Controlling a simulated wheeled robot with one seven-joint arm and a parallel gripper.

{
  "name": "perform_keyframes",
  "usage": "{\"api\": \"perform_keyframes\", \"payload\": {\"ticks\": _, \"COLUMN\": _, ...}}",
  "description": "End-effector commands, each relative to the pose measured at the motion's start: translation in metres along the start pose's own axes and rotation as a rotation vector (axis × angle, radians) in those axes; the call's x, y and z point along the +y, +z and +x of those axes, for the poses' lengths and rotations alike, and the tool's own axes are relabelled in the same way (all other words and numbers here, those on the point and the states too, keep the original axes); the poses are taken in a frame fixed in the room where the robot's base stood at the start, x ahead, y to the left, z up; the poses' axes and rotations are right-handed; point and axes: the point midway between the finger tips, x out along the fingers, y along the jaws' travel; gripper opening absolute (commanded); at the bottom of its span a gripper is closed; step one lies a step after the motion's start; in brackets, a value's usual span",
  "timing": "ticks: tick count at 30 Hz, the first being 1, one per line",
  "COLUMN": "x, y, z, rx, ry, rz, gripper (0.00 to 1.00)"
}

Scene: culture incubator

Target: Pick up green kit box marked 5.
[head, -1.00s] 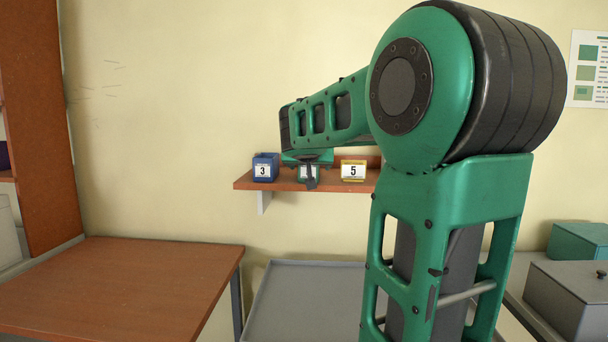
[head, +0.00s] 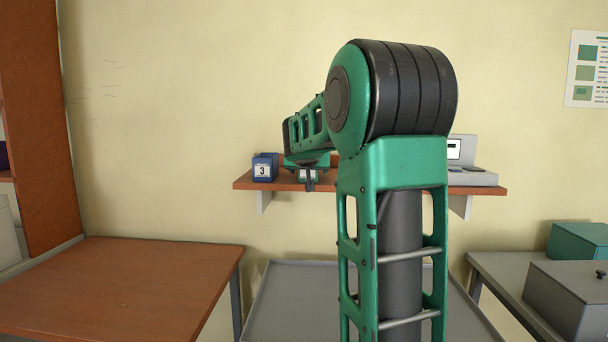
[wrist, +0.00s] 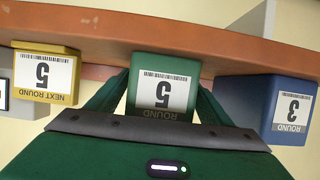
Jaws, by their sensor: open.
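The green kit box (wrist: 163,92) is marked 5 over the word ROUND and stands on the wall shelf, upside down in the wrist view. My gripper (wrist: 160,98) is open, with one dark green finger on each side of the box; I cannot tell whether they touch it. In the head view my gripper (head: 309,184) is in front of the shelf, and the green box (head: 306,173) shows only partly behind it.
On the wooden shelf (head: 282,187) a blue box (head: 265,167) marked 3 stands left of the green one. A grey device (head: 470,176) stands at the shelf's right end.

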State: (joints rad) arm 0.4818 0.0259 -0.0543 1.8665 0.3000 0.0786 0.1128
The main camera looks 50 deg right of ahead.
Motion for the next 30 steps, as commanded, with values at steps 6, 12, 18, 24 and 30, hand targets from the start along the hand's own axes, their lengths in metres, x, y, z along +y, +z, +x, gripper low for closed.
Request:
{"api": "perform_keyframes", "payload": {"ticks": 6, "x": 0.0, "y": 0.0, "z": 0.0, "rx": 0.0, "ry": 0.0, "rz": 0.0, "gripper": 0.42}}
{"api": "perform_keyframes", "payload": {"ticks": 12, "x": 0.0, "y": 0.0, "z": -0.001, "rx": 0.001, "ry": -0.001, "rz": 0.0, "gripper": 0.27}}
{"api": "perform_keyframes", "payload": {"ticks": 18, "x": 0.0, "y": -0.002, "z": -0.001, "rx": 0.002, "ry": -0.001, "rz": 0.0, "gripper": 0.27}}
{"api": "perform_keyframes", "payload": {"ticks": 24, "x": -0.001, "y": -0.016, "z": -0.007, "rx": 0.003, "ry": -0.001, "rz": 0.001, "gripper": 0.27}}
{"api": "perform_keyframes", "payload": {"ticks": 30, "x": -0.004, "y": -0.042, "z": -0.031, "rx": 0.004, "ry": -0.006, "rz": -0.001, "gripper": 0.27}}
